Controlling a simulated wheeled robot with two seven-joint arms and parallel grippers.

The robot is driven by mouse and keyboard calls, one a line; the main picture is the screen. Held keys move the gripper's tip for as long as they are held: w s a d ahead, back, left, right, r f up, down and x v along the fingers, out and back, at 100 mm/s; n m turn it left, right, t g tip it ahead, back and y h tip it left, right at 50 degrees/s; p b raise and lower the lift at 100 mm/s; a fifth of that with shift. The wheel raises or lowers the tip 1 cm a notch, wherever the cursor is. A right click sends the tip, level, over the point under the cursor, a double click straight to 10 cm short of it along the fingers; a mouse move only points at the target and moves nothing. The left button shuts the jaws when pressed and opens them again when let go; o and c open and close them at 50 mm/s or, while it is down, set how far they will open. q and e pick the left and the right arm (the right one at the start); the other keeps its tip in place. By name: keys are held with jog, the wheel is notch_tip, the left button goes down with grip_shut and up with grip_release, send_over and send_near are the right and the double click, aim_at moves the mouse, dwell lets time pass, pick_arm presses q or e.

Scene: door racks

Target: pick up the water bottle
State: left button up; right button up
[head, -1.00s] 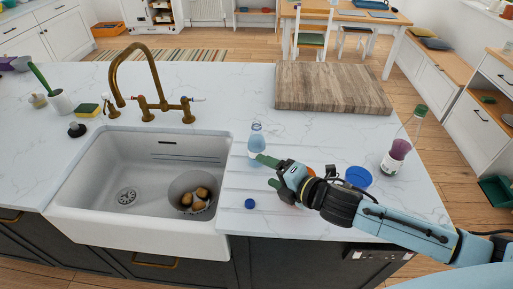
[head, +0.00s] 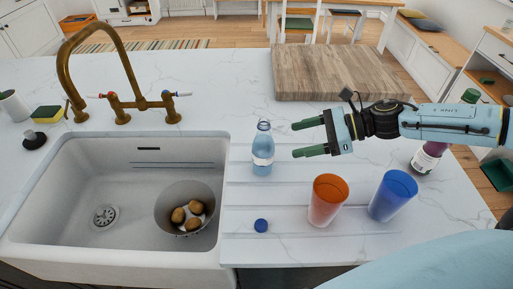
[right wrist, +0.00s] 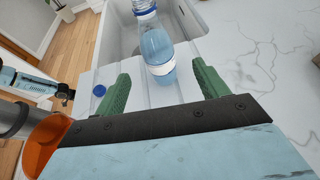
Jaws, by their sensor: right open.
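The water bottle (head: 262,152) is clear and bluish with a white label. It stands upright and without a cap on the ridged counter right of the sink. My right gripper (head: 295,139) is open just right of the bottle, its green fingers pointing left towards it and apart from it. In the right wrist view the bottle (right wrist: 157,48) is ahead of the gap between the two green fingers. A small blue cap (head: 261,225) lies on the counter nearer the front edge.
An orange cup (head: 327,200) and a blue cup (head: 392,195) stand right of the bottle, nearer me. The white sink (head: 65,235) holds a bowl with potatoes. A wooden board (head: 335,72) lies behind.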

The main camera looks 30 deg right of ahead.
aim_at(270, 146)
jog(key=p+x, duration=0.1)
jog(key=x, duration=0.2)
jog(key=p+x, duration=0.1)
jog(key=x, duration=0.2)
jog(key=shift+a, duration=0.5)
jog(key=shift+a+f, duration=0.1)
jog(key=shift+a, duration=0.1)
jog(key=shift+w+a+f, duration=0.3)
jog(key=shift+a, duration=0.2)
jog(key=x, duration=0.1)
jog(key=p+x, duration=0.1)
jog(key=x, duration=0.1)
jog(key=shift+w+f, duration=0.15)
jog(key=shift+f, duration=0.2)
jog(key=shift+w+a+f, duration=0.1)
jog(key=shift+a, duration=0.1)
jog(key=shift+c, duration=0.4)
pick_arm(q)
jog(key=s+r, duration=0.3)
pick_arm(e)
jog(key=c, duration=1.2)
